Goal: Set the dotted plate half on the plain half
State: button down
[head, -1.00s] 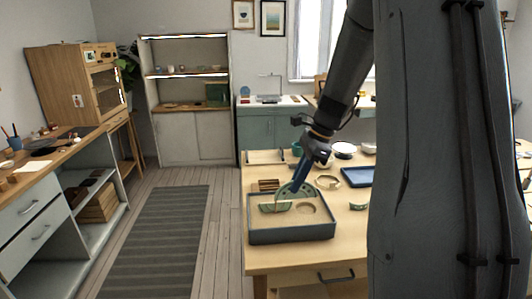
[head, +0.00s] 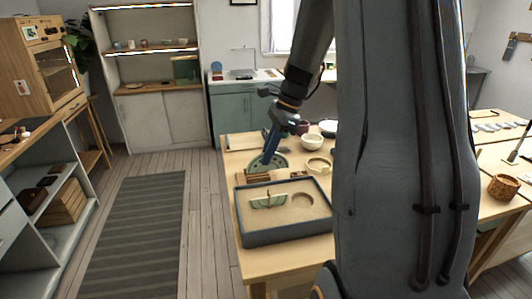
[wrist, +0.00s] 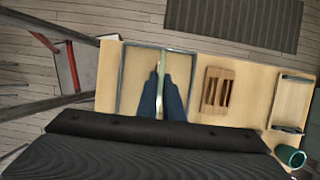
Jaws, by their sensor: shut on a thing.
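My gripper (head: 267,161) is shut on the dotted plate half (head: 279,163), a green half-disc with small dots. It holds it upright, apart from the sand, near the back left of the tray in the head view. In the wrist view the blue fingers (wrist: 162,105) have a thin pale green edge (wrist: 162,68) between them, over the tray. The plain half (head: 268,202), pale with a green rim, stands in the sand of the grey-blue tray (head: 290,236). How the halves line up is hard to tell.
A round hollow (head: 302,200) lies in the sand right of the plain half. A slotted wooden rack (wrist: 217,91) stands beside the tray. Bowls (head: 312,142) stand behind on the table. My arm hides the table's right part in the head view.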

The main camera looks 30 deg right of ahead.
jog(key=shift+d+f+b, duration=0.1)
jog(key=shift+f+b, duration=2.05)
jog(key=shift+f, duration=1.8)
jog(key=shift+r+p, duration=0.1)
jog(key=shift+p, duration=1.65)
jog(key=shift+s+f+b, duration=0.1)
jog(key=shift+f+b, duration=0.3)
jog(key=shift+f, duration=0.75)
dwell(0.4)
jog(key=shift+p, duration=0.35)
dwell(0.4)
